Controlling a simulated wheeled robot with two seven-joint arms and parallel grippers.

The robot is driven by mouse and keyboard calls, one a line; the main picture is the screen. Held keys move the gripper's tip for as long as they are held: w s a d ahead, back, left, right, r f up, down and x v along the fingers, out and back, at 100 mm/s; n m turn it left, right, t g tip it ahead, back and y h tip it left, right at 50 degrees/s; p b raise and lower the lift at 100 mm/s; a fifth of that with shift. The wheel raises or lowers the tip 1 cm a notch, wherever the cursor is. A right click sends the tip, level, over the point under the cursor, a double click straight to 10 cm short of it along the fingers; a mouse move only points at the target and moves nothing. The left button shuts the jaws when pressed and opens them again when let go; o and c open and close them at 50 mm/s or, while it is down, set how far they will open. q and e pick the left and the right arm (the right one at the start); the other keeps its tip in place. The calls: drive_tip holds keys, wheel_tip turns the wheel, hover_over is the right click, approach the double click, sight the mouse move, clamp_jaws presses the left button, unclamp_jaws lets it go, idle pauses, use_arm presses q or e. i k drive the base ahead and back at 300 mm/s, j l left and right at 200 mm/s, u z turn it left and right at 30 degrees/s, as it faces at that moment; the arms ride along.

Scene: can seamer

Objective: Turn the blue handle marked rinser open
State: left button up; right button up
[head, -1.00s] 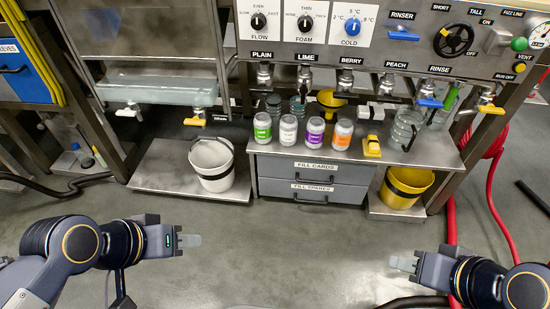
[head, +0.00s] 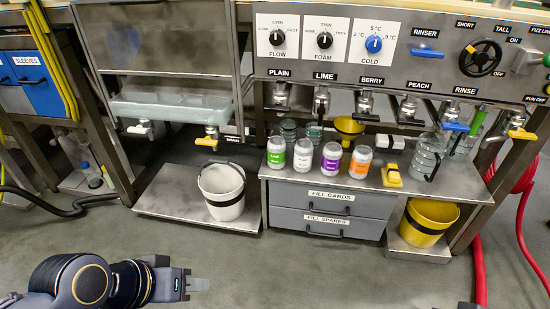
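The blue rinser handle (head: 426,53) lies roughly level on the grey front panel, under the black RINSER label (head: 425,32), left of the black handwheel (head: 480,57). A second blue lever (head: 456,127) sits lower, on the tap under the RINSE label. My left gripper (head: 198,285) is at the bottom left, over the floor, well below and left of the rinser handle and apart from everything.
A shelf (head: 285,171) with jars and a yellow block (head: 391,175) juts out below the taps. A white bucket (head: 222,190) and a yellow bucket (head: 428,222) stand on low ledges. Red hoses (head: 478,260) run at the right. The floor in front is clear.

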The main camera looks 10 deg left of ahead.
sight(425, 52)
drive_tip(key=i+l, duration=0.25)
drive_tip(key=i, duration=0.25)
drive_tip(key=i+l, duration=0.25)
drive_tip(key=i, duration=0.25)
drive_tip(key=l, duration=0.25)
